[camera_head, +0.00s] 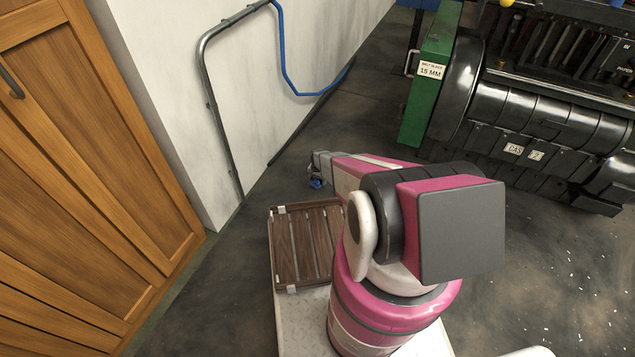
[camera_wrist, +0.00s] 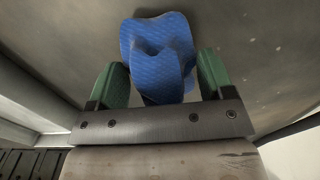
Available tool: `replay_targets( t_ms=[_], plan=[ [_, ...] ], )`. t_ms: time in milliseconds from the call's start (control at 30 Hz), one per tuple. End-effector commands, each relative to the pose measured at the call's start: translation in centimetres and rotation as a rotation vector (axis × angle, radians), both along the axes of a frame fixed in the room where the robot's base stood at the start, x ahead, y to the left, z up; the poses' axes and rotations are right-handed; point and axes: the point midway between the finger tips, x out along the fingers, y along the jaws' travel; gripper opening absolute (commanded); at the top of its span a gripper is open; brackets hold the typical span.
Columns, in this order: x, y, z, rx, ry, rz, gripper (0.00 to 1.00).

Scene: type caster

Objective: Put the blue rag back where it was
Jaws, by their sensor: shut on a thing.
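The blue rag (camera_wrist: 158,42) is a bunched, textured cloth between the two green fingers of my gripper (camera_wrist: 160,82) in the wrist view. My gripper is shut on it. In the head view my gripper (camera_head: 317,178) reaches out to the left of my pink arm, above the dark floor. A small bit of the blue rag (camera_head: 317,184) shows below it there. The rest of the rag is hidden by the gripper and too small to make out.
A brown slatted tray (camera_head: 297,208) lies near my base. A wooden cabinet (camera_head: 80,160) stands at left. A grey pipe rail (camera_head: 222,110) with a blue hose (camera_head: 285,70) is against the white wall. A black machine with a green panel (camera_head: 428,85) stands at right.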

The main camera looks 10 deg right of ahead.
Motion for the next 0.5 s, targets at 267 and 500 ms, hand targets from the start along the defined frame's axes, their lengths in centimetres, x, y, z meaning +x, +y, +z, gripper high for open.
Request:
replay_targets(
  t_ms=[267, 500],
  plan=[
    [0.06, 0.02, -1.38, 0.000, -0.002, 0.000, 0.53],
    [0.07, 0.02, -1.78, 0.000, -0.001, 0.000, 0.53]
  ],
)
